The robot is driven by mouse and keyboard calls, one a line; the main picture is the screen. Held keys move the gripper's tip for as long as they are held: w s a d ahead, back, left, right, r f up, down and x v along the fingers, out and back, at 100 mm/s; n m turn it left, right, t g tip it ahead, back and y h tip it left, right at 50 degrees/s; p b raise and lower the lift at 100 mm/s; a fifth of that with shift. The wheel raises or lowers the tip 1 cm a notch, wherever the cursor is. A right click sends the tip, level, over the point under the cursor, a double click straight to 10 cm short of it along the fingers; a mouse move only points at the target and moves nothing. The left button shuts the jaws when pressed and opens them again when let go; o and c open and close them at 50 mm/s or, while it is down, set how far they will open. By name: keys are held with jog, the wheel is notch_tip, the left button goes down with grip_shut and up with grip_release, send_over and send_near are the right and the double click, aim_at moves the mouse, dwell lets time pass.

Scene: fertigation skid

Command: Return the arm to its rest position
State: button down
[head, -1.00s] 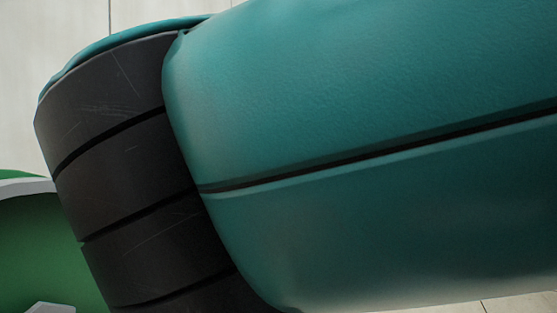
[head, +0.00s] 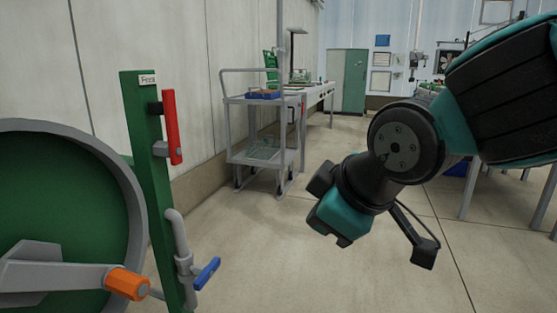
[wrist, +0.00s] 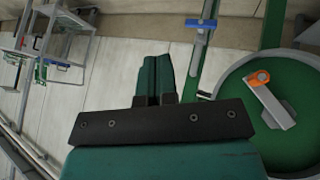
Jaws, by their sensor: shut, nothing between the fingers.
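My arm reaches in from the upper right of the head view, with its black and teal wrist bent down toward the middle. My gripper (head: 338,215) hangs over open floor, right of the green post, and touches nothing that I can see. In the wrist view the two teal fingers of my gripper (wrist: 154,60) lie side by side, shut and empty. The fingertips do not show clearly in the head view.
A grey trolley (head: 262,160) stands behind. Floor (head: 265,255) between is clear.

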jog(key=s+d+f+m+g, duration=0.3)
jog(key=s+d, duration=0.2)
jog(key=s, duration=0.2)
jog(key=s+d+f+m+g, duration=0.3)
jog(key=s+d+g, duration=0.1)
jog(key=s, duration=0.4)
notch_tip(320, 180, up, 35)
jog(key=p, duration=3.4)
jog(key=shift+w+r+p, duration=0.15)
jog(key=shift+w+p, duration=0.15)
jog(key=shift+p, duration=0.05)
